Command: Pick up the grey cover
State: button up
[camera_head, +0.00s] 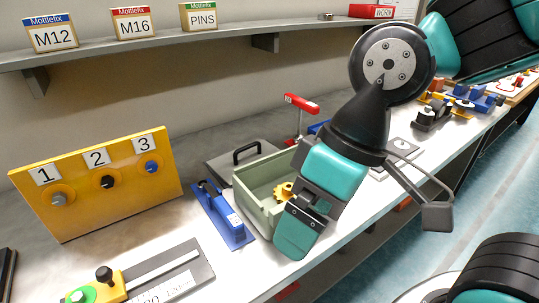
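The grey cover (222,166) is a flat plate with a black arched handle (246,148). It lies on the bench behind a pale green open box (256,213). A yellow gear (284,191) shows inside the box. My gripper (301,225), with teal pads, hangs over the front right of the box and hides part of it. It is to the right of and nearer than the cover, apart from the handle. I cannot tell whether its fingers are open or shut. I see nothing held in it.
A blue tool (223,217) stands left of the box. A yellow panel numbered 1 to 3 (105,185) stands at the left. A red-handled clamp (301,104) rises behind the box. A shelf (180,41) with labelled boxes runs above. A grey slide gauge (165,275) lies in front.

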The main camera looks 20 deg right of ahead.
aim_at(223, 166)
jog(key=u, duration=2.4)
jog(key=k, duration=1)
jog(key=z, duration=1.6)
jog(key=i, duration=1)
jog(key=u, duration=0.05)
